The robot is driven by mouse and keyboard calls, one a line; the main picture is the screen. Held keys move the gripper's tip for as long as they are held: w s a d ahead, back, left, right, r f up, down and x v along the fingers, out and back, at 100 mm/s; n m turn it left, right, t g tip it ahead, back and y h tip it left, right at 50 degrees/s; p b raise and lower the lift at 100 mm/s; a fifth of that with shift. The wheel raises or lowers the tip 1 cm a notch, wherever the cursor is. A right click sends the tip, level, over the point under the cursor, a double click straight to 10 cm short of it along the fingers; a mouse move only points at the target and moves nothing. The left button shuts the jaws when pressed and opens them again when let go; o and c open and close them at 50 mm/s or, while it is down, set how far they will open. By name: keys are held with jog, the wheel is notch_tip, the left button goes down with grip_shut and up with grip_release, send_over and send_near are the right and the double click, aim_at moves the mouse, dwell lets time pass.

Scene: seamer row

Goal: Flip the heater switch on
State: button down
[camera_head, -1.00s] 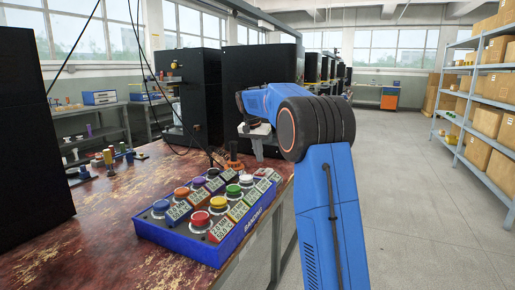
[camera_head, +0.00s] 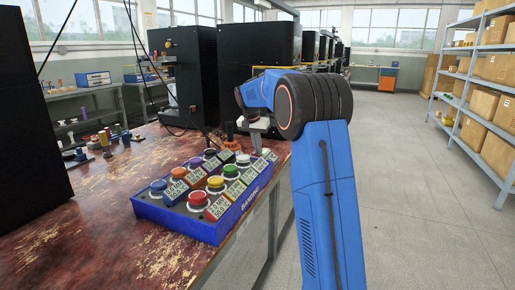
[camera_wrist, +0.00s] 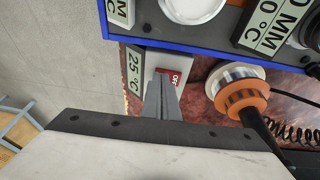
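The heater switch (camera_wrist: 172,77) shows in the wrist view as a small red patch with "OFF" lettering, on a pale plate beside a "25 °C" display (camera_wrist: 134,76). My gripper (camera_wrist: 161,82) has its two grey fingers together, with nothing seen between them. Its tips are over the left edge of the red patch and hide part of it; I cannot tell whether they touch. In the head view my gripper (camera_head: 259,143) points down at the far right end of the blue button box (camera_head: 216,230). The switch is too small to make out there.
The box carries several coloured buttons and label plates. An orange-and-white knob-like part with a black shaft (camera_wrist: 242,92) stands right of the switch, near a coiled cable (camera_wrist: 292,131). Black machines (camera_head: 259,60) stand behind. The aisle floor (camera_head: 400,170) is clear.

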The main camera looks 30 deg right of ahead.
jog(key=shift+w+a, duration=0.1)
jog(key=shift+a, duration=0.05)
jog(key=shift+w+a+r, duration=0.1)
jog(key=shift+w+a, duration=0.25)
jog(key=shift+w, duration=0.2)
dwell(0.3)
